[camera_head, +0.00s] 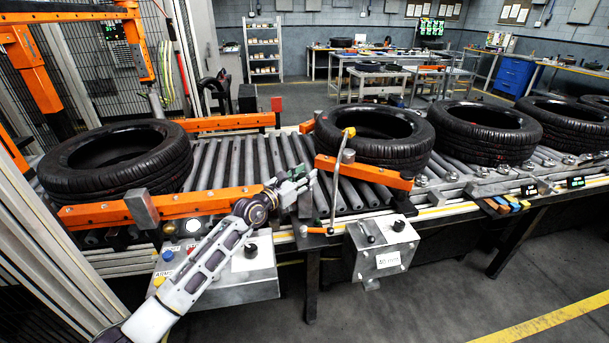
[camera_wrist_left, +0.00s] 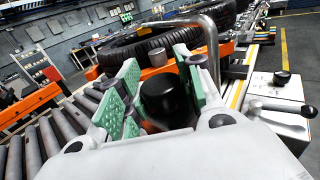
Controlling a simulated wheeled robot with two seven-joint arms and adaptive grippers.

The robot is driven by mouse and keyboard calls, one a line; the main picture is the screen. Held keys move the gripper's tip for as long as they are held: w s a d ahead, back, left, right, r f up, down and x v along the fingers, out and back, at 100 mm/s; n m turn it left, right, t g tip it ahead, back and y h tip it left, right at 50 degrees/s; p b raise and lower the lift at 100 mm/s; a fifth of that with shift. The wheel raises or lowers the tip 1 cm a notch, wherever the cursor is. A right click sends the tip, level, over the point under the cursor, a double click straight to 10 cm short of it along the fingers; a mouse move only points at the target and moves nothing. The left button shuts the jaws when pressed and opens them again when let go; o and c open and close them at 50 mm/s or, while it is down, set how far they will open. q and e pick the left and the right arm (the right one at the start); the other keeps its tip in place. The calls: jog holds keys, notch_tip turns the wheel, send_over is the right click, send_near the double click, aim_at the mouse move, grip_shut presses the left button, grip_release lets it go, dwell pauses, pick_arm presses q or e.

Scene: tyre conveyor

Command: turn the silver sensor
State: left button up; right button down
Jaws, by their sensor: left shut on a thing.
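My left gripper (camera_head: 298,180) reaches in from the lower left to the front edge of the roller conveyor. In the left wrist view its green-padded fingers (camera_wrist_left: 158,80) stand either side of a dark round body (camera_wrist_left: 160,97) and a small silver cylinder, which I take as the silver sensor (camera_wrist_left: 153,57). The gripper is shut on it; the exact contact is partly hidden by the fingers. In the head view the sensor is hidden or too small to tell. My right gripper is in neither view.
A tyre (camera_head: 375,135) lies on the rollers behind an orange guide bar (camera_head: 362,172). A bent metal rod (camera_head: 337,185) stands just right of my gripper. A grey control box (camera_head: 385,247) hangs at the front. Another tyre (camera_head: 115,160) lies at left.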

pick_arm(q)
jog(key=o, duration=1)
jog(key=shift+v, duration=6)
